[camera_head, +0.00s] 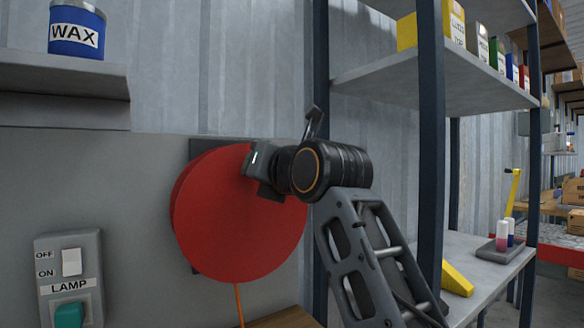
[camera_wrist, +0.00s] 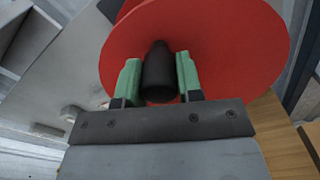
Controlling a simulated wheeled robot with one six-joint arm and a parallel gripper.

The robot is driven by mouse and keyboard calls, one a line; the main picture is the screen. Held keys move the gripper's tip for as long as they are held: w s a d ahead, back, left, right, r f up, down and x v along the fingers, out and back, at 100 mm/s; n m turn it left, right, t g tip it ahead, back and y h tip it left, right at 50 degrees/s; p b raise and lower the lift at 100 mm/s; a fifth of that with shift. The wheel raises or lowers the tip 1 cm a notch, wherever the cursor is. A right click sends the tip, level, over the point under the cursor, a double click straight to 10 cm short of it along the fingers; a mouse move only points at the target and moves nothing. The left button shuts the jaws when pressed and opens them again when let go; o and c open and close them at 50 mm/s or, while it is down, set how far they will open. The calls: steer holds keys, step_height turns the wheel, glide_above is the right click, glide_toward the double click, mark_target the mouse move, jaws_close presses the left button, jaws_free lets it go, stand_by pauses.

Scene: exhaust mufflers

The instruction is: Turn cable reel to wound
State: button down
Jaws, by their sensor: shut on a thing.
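The cable reel (camera_head: 232,225) is a large red disc mounted on a dark plate on the grey wall panel. An orange cable (camera_head: 239,304) hangs from its lower edge. In the wrist view the red disc (camera_wrist: 245,50) fills the upper middle, with a black handle (camera_wrist: 159,75) standing out from it. My gripper (camera_head: 252,172) is at the reel's upper right in the head view. Its green fingers are shut on the black handle, one on each side. The handle is hidden behind my gripper in the head view.
A lamp switch box (camera_head: 70,275) is on the panel at lower left. A blue WAX tin (camera_head: 77,28) stands on a shelf (camera_head: 60,85) above. A shelf rack (camera_head: 431,130) with dark posts is close on the right, behind my arm. A wooden surface (camera_head: 285,318) lies below the reel.

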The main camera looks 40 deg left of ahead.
steer(key=shift+s+r, duration=0.1)
steer(key=shift+s, duration=0.05)
stand_by(0.4)
steer(key=c, duration=1)
jaws_free()
steer(key=shift+a+n, duration=0.2)
steer(key=shift+n, duration=0.1)
steer(key=shift+o, duration=0.9)
steer(key=shift+s+d+r, duration=0.1)
steer(key=shift+d, duration=0.15)
steer(key=shift+o, duration=0.2)
steer(key=shift+w+a+f, duration=0.25)
steer(key=shift+a+f, duration=0.1)
steer(key=shift+s+d+r, duration=0.15)
steer(key=shift+d+r, duration=0.1)
steer(key=shift+d, duration=0.1)
steer(key=b+v, duration=0.5)
steer(key=v, duration=0.8)
steer(key=shift+f+b, duration=0.35)
steer(key=shift+a, duration=0.1)
